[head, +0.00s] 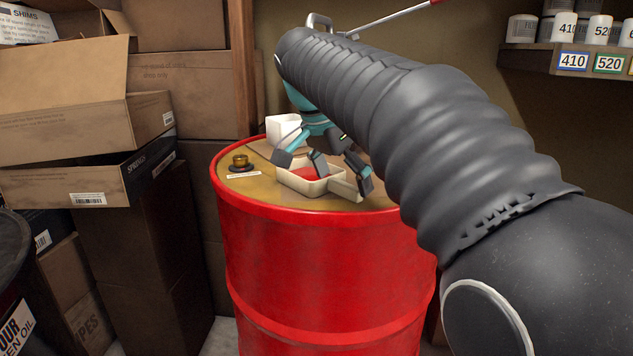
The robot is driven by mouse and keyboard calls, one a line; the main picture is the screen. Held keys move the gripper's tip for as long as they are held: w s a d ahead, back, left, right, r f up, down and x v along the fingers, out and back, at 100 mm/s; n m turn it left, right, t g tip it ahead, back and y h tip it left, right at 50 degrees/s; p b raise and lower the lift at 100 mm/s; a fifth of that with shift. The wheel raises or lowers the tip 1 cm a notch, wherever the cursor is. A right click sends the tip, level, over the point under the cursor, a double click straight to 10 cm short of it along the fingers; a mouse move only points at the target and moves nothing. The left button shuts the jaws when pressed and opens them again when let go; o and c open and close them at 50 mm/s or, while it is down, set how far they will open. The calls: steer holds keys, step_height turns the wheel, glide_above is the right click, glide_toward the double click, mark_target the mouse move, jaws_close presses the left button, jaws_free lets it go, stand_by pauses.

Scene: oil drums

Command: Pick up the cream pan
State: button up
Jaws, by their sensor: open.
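The cream pan (299,184) sits on top of the red drum (320,252). It is a shallow box-like pan with red inside and a cream handle pointing to the lower right. My gripper (336,178) is open above and around the pan, with its teal and dark fingers spread. One finger is over the pan and another is beside the handle at the right. I cannot tell whether any finger touches the pan. My arm hides the right part of the drum top.
A white container (284,128) stands behind the pan. A small brass cup (240,160) on a dark base stands left on the drum, with a label in front. Cardboard boxes (85,110) are stacked at the left. A shelf (565,60) with numbered tins is upper right.

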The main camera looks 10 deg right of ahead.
steer(key=shift+w+d+f, duration=0.1)
steer(key=shift+d+f, duration=0.05)
steer(key=shift+f, duration=0.35)
steer(key=c, duration=1.4)
steer(key=shift+r, duration=0.15)
steer(key=shift+c, duration=0.2)
steer(key=shift+r, duration=4.8)
